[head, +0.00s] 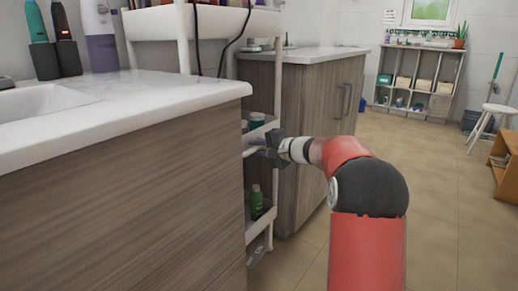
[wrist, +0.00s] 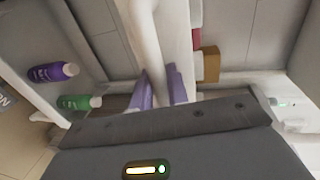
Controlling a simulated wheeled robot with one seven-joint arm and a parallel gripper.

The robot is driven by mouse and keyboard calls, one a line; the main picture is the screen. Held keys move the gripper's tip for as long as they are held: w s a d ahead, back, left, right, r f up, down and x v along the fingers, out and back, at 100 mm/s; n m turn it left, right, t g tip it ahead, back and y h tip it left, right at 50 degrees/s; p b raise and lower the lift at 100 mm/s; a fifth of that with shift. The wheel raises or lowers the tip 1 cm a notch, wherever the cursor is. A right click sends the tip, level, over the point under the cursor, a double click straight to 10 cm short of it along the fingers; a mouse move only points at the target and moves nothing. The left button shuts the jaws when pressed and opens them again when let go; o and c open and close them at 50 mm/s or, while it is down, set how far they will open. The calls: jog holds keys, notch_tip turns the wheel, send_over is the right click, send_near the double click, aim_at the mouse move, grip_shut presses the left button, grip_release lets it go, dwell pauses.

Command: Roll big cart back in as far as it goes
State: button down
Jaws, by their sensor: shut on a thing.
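The big cart (head: 186,40) is a tall white trolley with tiered shelves, standing in the gap between two wood-fronted cabinets. Its upper tray (head: 222,20) stands above counter height, and its lower front shelves show in the gap. My gripper (head: 258,148) reaches in from the right at the middle shelf and is shut on the cart's white frame. In the wrist view, the lavender fingertips (wrist: 158,88) sit on either side of a white bar of the cart (wrist: 145,40). The near cabinet hides much of the cart's lower part.
The near cabinet (head: 120,190) with its white countertop (head: 150,95) borders the gap on the left. The far cabinet (head: 310,120) borders it on the right. A green bottle (head: 256,203) stands on a lower cart shelf. The tiled floor (head: 440,170) at right is open.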

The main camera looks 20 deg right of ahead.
jog(key=shift+w+a+r, duration=0.1)
jog(key=shift+a+r, duration=0.05)
jog(key=c, duration=1.4)
grip_release()
jog(key=shift+w, duration=0.1)
jog(key=v, duration=0.7)
jog(key=shift+s+d+f, duration=0.2)
jog(key=shift+s+d, duration=0.1)
jog(key=shift+s, duration=0.05)
